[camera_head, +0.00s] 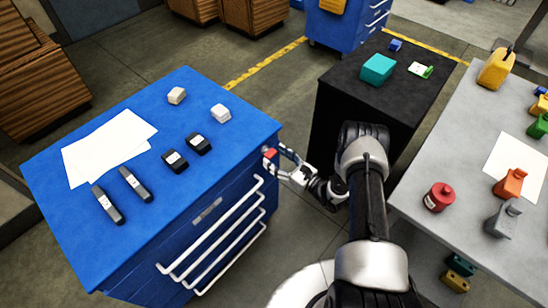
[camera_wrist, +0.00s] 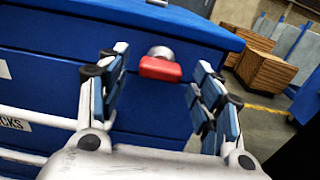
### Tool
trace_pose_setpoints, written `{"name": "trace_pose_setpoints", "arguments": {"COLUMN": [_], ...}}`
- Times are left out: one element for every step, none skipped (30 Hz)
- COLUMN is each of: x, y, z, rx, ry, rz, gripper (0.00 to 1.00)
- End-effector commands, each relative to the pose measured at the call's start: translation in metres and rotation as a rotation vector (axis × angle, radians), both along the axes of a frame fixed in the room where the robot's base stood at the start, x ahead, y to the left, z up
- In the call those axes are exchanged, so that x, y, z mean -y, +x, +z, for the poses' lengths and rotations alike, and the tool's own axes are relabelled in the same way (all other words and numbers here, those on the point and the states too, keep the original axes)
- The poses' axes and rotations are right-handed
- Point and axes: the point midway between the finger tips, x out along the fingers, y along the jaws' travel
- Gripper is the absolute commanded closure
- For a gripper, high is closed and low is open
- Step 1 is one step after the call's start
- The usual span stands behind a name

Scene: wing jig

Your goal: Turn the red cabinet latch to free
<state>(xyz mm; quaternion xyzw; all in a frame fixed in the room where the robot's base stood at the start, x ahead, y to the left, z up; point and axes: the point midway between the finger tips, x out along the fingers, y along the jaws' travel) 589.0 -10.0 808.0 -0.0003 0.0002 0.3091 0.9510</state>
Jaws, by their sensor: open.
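The red cabinet latch (camera_wrist: 160,69) sits on the upper front of the blue cabinet (camera_wrist: 60,62), with a grey round mount behind it. In the wrist view its red handle lies roughly horizontal. In the head view the latch (camera_head: 270,154) shows at the cabinet's near right corner, and the cabinet top (camera_head: 100,230) is blue. My gripper (camera_wrist: 153,88) is open, with one finger on each side of the latch and a visible gap on both sides. In the head view my gripper (camera_head: 281,158) is at the latch, partly overlapping it; contact cannot be told there.
White drawer handles (camera_head: 215,235) stick out below the latch. A black cabinet (camera_head: 340,95) stands behind my arm, and a grey table (camera_head: 450,180) with bottles is at right. Paper (camera_head: 105,148) and several small items lie on the blue top. Open floor shows between the cabinets.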

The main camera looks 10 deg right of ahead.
Motion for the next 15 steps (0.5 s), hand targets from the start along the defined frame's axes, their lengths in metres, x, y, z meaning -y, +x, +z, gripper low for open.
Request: {"name": "trace_pose_setpoints", "arguments": {"x": [-0.0040,-0.0054,-0.0067,-0.0075,-0.0082,-0.0088,-0.0090,-0.0092,-0.0093,-0.0093,-0.0092,-0.0092,-0.0091,-0.0091,-0.0091], "y": [0.0046,0.0067,0.0089,0.0100,0.0109,0.0118,0.0121,0.0123,0.0126,0.0126,0.0125,0.0125,0.0124,0.0124,0.0123], "z": [-0.0005,-0.0004,-0.0002,-0.0001,0.0000,0.0001,0.0002,0.0002,0.0003,0.0004,0.0004,0.0004,0.0004,0.0004,0.0004], "rx": [0.001,0.001,0.001,0.001,0.001,0.001,0.001,0.001,0.001,0.001,0.001,0.001,0.001,0.000,0.001], "ry": [0.000,0.000,0.000,0.000,0.000,0.001,0.001,0.001,0.001,0.001,0.001,0.001,0.001,0.000,0.001], "rz": [0.002,0.002,0.001,0.001,0.000,0.000,0.000,0.000,0.000,0.000,0.000,0.000,0.000,0.000,0.000], "gripper": [0.40,0.40,0.40,0.40,0.40,0.40,0.40,0.40,0.40,0.40,0.40,0.40,0.40,0.40,0.43]}}
